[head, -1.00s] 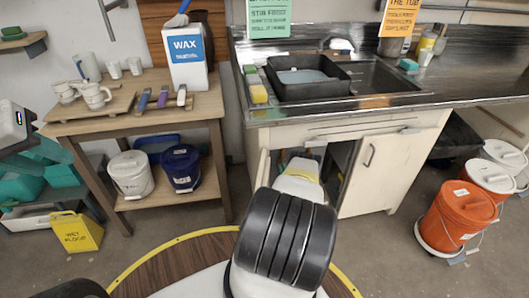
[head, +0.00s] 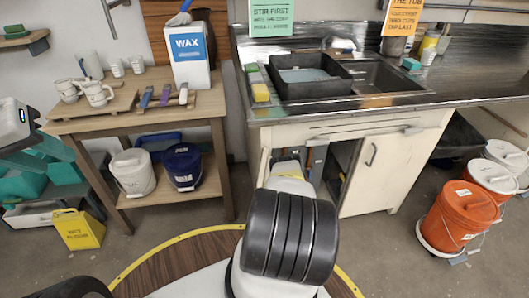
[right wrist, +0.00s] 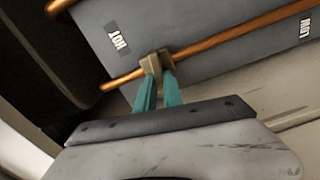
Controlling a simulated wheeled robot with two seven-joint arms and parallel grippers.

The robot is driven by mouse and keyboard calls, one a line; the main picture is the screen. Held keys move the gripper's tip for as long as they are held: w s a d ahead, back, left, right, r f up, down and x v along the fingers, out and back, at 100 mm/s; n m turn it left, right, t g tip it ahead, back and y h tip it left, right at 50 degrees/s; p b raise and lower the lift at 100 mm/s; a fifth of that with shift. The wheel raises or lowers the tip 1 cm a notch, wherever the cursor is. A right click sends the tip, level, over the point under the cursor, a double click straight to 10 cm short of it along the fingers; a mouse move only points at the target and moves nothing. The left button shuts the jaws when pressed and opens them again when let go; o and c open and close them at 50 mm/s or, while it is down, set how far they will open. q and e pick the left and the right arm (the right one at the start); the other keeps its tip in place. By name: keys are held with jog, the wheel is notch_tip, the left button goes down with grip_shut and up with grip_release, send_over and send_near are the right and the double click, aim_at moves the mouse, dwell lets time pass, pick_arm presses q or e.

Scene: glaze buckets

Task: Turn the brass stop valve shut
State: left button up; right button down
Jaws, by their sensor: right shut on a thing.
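The brass stop valve (right wrist: 154,60) sits on a copper pipe (right wrist: 225,38) in the right wrist view, in front of a grey panel. My right gripper (right wrist: 159,78) has its two teal fingers closed on the brass piece. In the head view my right arm reaches into the open cupboard (head: 340,165) under the sink, and the arm hides the valve and the right fingers. My left gripper (head: 15,122) is at the left edge of the head view, away from the cupboard.
The cupboard door (head: 372,170) is beside my arm. A wooden bench (head: 130,110) with mugs and a wax container (head: 190,60) stands left. Orange buckets (head: 458,215) stand right.

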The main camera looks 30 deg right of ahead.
jog(key=shift+s+f+n, duration=0.1)
jog(key=shift+f+n, duration=0.15)
jog(key=shift+n, duration=0.75)
jog(key=c, duration=1.5)
grip_release()
jog(key=shift+o, duration=0.2)
jog(key=v, duration=0.7)
jog(key=shift+s, duration=0.35)
jog(key=shift+a, duration=0.1)
